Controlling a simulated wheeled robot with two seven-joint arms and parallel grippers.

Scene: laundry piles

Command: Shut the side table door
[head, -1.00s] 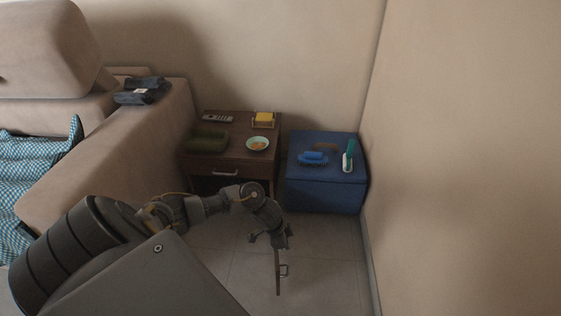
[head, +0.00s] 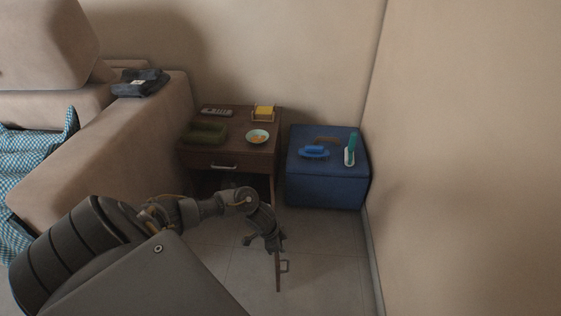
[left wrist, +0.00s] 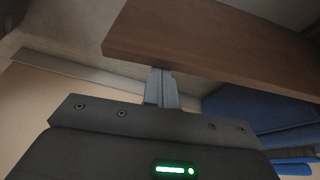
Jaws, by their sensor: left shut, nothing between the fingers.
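The dark brown side table (head: 256,163) stands between the sofa and the blue box, with a drawer above an open lower compartment. Its door (head: 278,277) stands wide open, seen nearly edge-on, jutting forward with its handle (head: 285,266) on the right side. My left gripper (head: 275,248) is shut and empty, close to the door's upper part. In the left wrist view the door is a brown panel (left wrist: 215,50), and the closed fingers (left wrist: 162,90) point at its near edge; I cannot tell whether they touch. My right gripper is not in view.
On the tabletop are a remote (head: 216,112), a green tray (head: 207,133), a bowl (head: 257,136) and a yellow item in a holder (head: 263,113). A blue box (head: 326,180) stands right of the table by the wall. The sofa arm (head: 125,140) is at left. Floor in front is clear.

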